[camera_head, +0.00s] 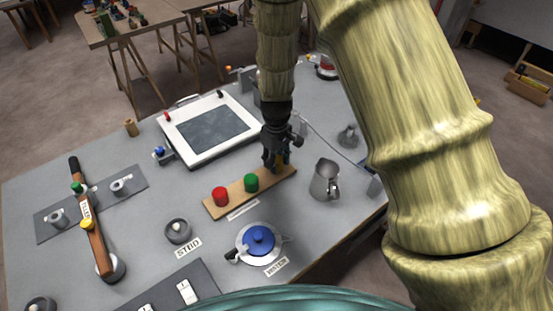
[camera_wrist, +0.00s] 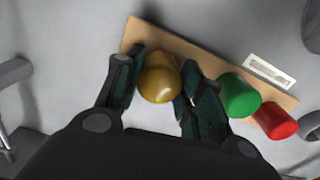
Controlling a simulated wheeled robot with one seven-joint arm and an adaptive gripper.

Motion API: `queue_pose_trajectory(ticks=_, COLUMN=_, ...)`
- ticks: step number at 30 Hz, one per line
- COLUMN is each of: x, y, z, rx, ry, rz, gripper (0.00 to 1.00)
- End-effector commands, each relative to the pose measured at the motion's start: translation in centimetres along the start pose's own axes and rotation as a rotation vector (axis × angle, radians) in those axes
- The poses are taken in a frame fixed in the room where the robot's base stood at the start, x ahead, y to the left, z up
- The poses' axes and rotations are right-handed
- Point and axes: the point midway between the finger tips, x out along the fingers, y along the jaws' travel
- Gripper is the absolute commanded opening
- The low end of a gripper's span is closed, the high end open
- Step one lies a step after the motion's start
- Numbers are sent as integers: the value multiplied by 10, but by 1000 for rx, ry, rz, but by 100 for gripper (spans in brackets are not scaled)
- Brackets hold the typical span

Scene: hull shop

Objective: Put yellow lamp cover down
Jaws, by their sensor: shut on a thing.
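The yellow lamp cover (camera_wrist: 158,84) is between the two fingers of my gripper (camera_wrist: 160,92) in the wrist view, and the fingers are shut on it. It is over or on the end of a wooden board (camera_wrist: 172,40); I cannot tell whether it touches the board. In the head view my gripper (camera_head: 276,166) points down at the right end of the board (camera_head: 222,207) and mostly hides the yellow cover. A green cover (camera_head: 251,182) and a red cover (camera_head: 220,196) stand on the same board, to the left of my gripper.
A metal pitcher (camera_head: 324,181) stands close on the right of my gripper. A white-framed dark panel (camera_head: 190,118) lies behind the board. A pot with a blue lid (camera_head: 258,241) is in front. A wooden bar (camera_head: 95,240) with coloured knobs is at the left.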

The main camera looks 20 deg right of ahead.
Motion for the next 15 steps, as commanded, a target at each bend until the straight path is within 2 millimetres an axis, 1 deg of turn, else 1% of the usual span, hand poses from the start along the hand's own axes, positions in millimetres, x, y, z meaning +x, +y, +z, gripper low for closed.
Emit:
queue_pose_trajectory(ticks=3, x=4, y=0, z=0, rx=1, ry=0, rz=0, gripper=22)
queue_pose_trajectory(ticks=13, x=7, y=0, z=0, rx=0, ry=0, rz=0, gripper=22)
queue_pose_trajectory(ticks=14, x=7, y=0, z=0, rx=0, ry=0, rz=0, gripper=42)
queue_pose_trajectory(ticks=15, x=6, y=0, z=0, rx=0, ry=0, rz=0, gripper=49)
